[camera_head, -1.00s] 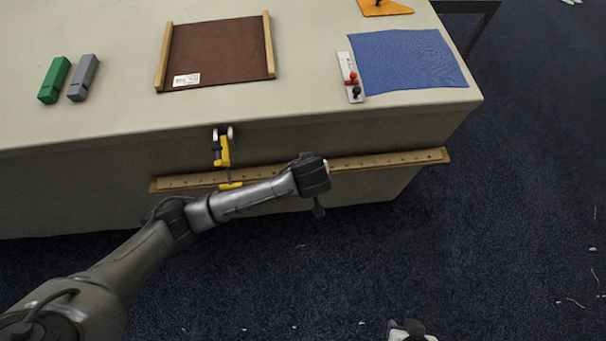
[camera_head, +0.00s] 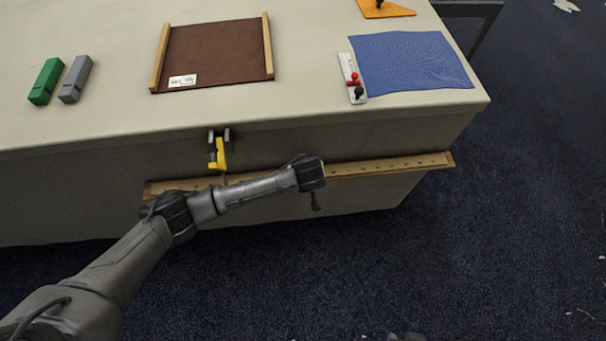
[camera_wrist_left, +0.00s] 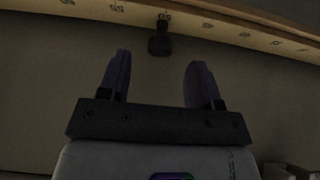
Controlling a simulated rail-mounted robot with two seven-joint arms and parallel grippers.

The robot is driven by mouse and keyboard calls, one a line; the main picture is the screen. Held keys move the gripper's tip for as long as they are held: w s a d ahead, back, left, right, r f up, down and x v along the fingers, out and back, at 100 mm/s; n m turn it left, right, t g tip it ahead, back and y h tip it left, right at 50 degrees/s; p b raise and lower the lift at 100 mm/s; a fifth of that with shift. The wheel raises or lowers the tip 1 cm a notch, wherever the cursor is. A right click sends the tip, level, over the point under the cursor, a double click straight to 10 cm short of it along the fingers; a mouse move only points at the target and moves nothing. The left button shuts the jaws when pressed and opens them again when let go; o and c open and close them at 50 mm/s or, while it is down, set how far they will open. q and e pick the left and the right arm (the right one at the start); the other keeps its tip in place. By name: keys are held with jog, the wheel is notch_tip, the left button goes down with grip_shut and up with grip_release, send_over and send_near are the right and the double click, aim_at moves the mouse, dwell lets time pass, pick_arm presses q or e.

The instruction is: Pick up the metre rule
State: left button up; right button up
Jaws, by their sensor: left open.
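A long, thin wooden strip with dark marks along it (camera_head: 395,166), which looks like the metre rule, runs level along the table's front side, below the top edge. My left forearm hides part of it. It also crosses the top of the left wrist view (camera_wrist_left: 225,28). My left gripper (camera_head: 316,203) is at the strip's middle, in front of the table side. In the left wrist view its two fingers (camera_wrist_left: 158,72) are apart with nothing between them, pointing towards the strip. My right gripper is not in view.
A yellow clamp (camera_head: 218,155) grips the table's front edge above the strip. On top are green (camera_head: 46,82) and grey (camera_head: 75,80) blocks, a brown board (camera_head: 215,55), a blue cloth (camera_head: 410,62), a white plate with red and black knobs (camera_head: 350,75), and an orange piece (camera_head: 385,8).

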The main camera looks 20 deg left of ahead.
pick_arm(q)
jog(key=shift+b+x, duration=0.4)
jog(key=shift+x, duration=1.25)
grip_shut()
